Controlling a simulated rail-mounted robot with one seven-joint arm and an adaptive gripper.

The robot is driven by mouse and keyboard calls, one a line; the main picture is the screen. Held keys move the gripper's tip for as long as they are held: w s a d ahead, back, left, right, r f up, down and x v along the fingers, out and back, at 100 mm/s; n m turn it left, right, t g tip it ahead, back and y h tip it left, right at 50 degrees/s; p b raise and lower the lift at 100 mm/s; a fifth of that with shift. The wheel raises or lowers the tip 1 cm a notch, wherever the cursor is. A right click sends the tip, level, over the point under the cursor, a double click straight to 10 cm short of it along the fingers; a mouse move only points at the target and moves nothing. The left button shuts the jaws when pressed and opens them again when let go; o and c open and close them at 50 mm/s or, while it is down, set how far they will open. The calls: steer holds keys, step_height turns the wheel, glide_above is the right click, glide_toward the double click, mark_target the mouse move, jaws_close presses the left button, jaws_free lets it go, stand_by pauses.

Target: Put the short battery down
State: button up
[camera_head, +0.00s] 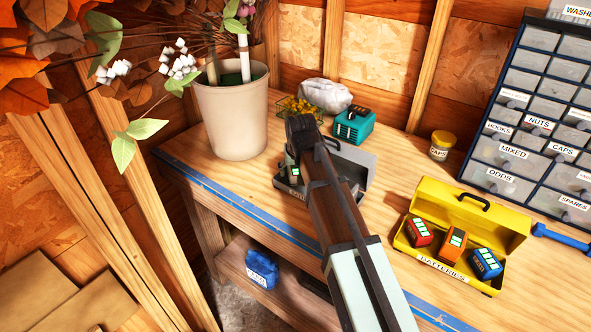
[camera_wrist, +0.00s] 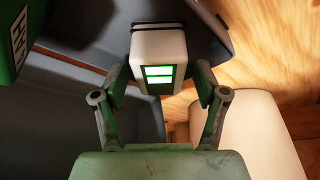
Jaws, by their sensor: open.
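A battery (camera_wrist: 158,48) with a white end and a lit green display stands between my fingers in the wrist view. In the head view its display shows beside my arm at the open grey case (camera_head: 284,186). The case's grey wall also shows in the wrist view (camera_wrist: 60,100). My gripper (camera_wrist: 162,80) is open, with one finger on each side of the battery. I cannot tell whether the fingers touch it or whether it rests on the case floor. In the head view my arm hides most of the case and the gripper's fingers.
A yellow case (camera_head: 478,268) labelled BATTERIES holds red, orange and blue batteries. A teal box (camera_head: 355,125) stands behind the grey case, a large plant pot (camera_head: 234,120) at left. A yellow-lidded jar (camera_head: 441,145) and drawer cabinet (camera_head: 530,110) are at right. The bench between the cases is clear.

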steer(key=a+b+v, duration=0.1)
steer(key=b+v, duration=0.1)
steer(key=v, duration=1)
steer(key=shift+d, duration=0.45)
steer(key=shift+r, duration=0.1)
